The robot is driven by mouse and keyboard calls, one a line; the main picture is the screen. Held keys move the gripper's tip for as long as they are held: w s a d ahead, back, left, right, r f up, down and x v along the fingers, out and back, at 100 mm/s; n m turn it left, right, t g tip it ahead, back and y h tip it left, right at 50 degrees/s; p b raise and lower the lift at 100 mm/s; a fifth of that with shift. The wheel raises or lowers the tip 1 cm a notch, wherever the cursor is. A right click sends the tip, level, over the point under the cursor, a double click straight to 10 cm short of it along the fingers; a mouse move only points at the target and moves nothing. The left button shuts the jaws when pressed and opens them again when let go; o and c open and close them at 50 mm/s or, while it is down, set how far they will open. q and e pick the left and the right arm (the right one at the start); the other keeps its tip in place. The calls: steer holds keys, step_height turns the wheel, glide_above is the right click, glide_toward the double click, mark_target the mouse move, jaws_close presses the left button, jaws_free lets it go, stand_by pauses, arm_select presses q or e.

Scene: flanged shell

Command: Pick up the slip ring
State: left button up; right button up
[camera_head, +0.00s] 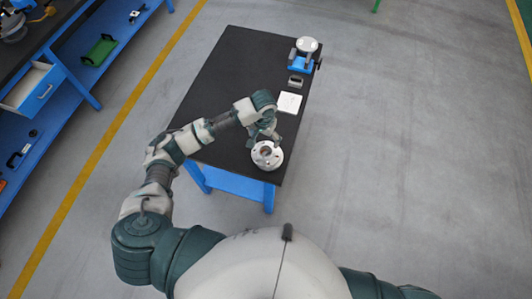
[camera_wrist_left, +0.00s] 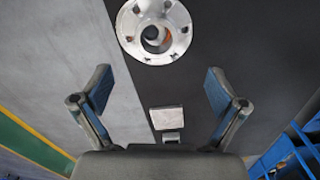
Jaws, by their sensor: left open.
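A round silver flanged part (camera_head: 273,163) with a central hole and holes around its flange lies at the near right corner of the black table. It also shows at the top of the left wrist view (camera_wrist_left: 131,24). A small orange-brown piece (camera_wrist_left: 167,33) shows inside its opening; I cannot tell for sure whether this is the slip ring. My left gripper (camera_head: 265,136) is close above the flanged part, on its far side. In the left wrist view its two fingers (camera_wrist_left: 158,88) are spread wide with nothing between them. My right gripper is out of view.
The black table (camera_head: 222,85) has a white square plate (camera_head: 290,102), a small grey block (camera_head: 295,82) and a blue fixture (camera_head: 302,63) with a round pale top along its right side. Its left part is bare. A blue workbench (camera_head: 60,75) stands at far left.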

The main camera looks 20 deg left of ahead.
arm_select(q)
glide_above(266, 153)
steer(key=f, duration=0.5)
steer(key=shift+s+a, duration=0.15)
steer(key=shift+a, duration=0.25)
steer(key=f, duration=0.5)
steer(key=shift+d+p, duration=0.35)
jaws_close()
steer(key=shift+r, duration=0.1)
